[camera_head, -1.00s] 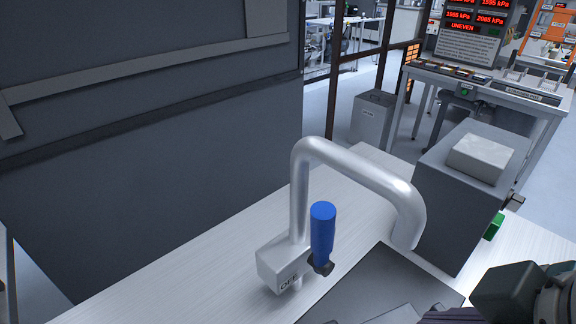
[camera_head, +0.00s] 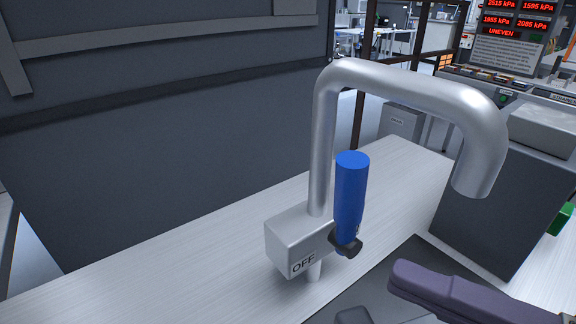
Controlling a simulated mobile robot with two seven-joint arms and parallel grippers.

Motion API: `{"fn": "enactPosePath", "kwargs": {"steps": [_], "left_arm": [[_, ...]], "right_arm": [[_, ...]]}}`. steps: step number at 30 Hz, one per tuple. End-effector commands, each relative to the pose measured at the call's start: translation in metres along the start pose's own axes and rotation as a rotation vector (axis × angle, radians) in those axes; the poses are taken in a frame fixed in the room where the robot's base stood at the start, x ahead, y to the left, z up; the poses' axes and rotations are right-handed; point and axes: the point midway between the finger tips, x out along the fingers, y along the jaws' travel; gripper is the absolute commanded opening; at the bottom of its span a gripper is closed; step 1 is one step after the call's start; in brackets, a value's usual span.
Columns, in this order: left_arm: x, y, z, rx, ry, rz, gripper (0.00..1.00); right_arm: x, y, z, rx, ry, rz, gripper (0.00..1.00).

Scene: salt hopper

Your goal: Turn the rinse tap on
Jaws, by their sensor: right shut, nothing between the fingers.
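The rinse tap (camera_head: 322,150) stands on the pale worktop, with a silver spout that arches to the right and ends pointing down. Its blue lever handle (camera_head: 350,200) points up from a black pivot on the tap's square body (camera_head: 295,242). The body's front face is marked OFF. My right gripper (camera_head: 402,278) is at the lower right, purple-grey, its tip to the right of and below the lever. It is shut and empty, and apart from the lever. My left gripper is out of view.
A dark sink area (camera_head: 385,290) lies below the spout. A grey box-shaped unit (camera_head: 495,205) stands behind the spout at the right. A dark panel wall (camera_head: 170,150) rises behind the worktop (camera_head: 200,270). The worktop left of the tap is clear.

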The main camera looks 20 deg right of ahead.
Motion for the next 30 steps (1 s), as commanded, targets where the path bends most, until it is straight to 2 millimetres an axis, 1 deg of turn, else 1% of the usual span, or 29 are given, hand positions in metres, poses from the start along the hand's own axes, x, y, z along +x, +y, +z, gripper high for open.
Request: {"fn": "enactPosePath", "kwargs": {"steps": [9, 14, 18, 21, 25, 30], "left_arm": [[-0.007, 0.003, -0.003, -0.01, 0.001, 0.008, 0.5], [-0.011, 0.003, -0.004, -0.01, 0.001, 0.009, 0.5], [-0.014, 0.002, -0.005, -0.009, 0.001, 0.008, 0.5], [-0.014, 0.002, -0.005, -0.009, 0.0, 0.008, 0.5], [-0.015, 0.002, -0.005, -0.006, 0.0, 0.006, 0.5], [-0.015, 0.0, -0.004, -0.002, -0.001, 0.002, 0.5]], "right_arm": [[0.06, 0.003, 0.002, 0.0, -0.002, 0.005, 0.0], [0.09, 0.003, 0.002, 0.0, -0.003, 0.004, 0.0], [0.081, 0.001, 0.022, 0.0, -0.003, -0.003, 0.0], [0.077, 0.0, 0.032, 0.002, -0.002, -0.002, 0.0], [0.075, 0.0, 0.037, 0.003, -0.002, -0.001, 0.0], [0.074, 0.0, 0.038, 0.003, -0.002, 0.0, 0.0]]}}
